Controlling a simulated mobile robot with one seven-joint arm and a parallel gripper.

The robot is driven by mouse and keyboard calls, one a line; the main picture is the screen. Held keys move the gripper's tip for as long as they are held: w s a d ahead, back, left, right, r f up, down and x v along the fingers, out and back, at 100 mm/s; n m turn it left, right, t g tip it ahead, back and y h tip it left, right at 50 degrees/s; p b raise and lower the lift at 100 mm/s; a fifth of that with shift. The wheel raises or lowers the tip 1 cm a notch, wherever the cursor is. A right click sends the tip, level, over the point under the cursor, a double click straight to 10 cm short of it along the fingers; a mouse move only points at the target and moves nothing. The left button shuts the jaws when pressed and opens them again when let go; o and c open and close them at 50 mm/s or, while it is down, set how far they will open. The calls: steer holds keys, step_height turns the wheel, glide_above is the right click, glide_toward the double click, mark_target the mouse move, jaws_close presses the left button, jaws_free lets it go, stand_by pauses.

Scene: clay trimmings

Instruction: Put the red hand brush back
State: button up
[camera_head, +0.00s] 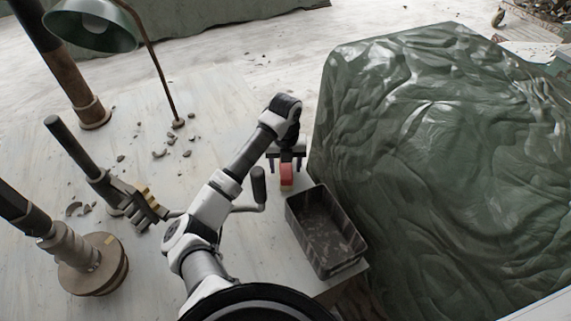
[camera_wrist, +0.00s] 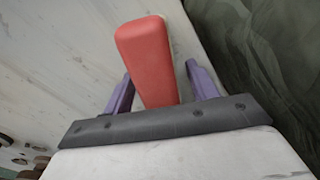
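The red hand brush (camera_head: 287,178) is near the right edge of the pale table, and only its red part shows clearly. In the wrist view the red piece (camera_wrist: 145,55) stands between my two purple fingers. My gripper (camera_head: 286,164) points down over it with one finger on each side. The gripper (camera_wrist: 158,68) looks open: a gap shows between the right finger and the red piece, while the left finger is very close to it. I cannot tell whether the brush rests on the table.
A dark open bin (camera_head: 345,268) stands just right of and nearer than the brush. A crumpled green sheet (camera_head: 440,150) fills the right side.

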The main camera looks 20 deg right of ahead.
steer(key=shift+r, duration=0.1)
step_height(320, 180, up, 12)
steer(key=b, duration=0.3)
steer(key=shift+w+r, duration=0.1)
steer(key=shift+w, duration=0.05)
stand_by(0.4)
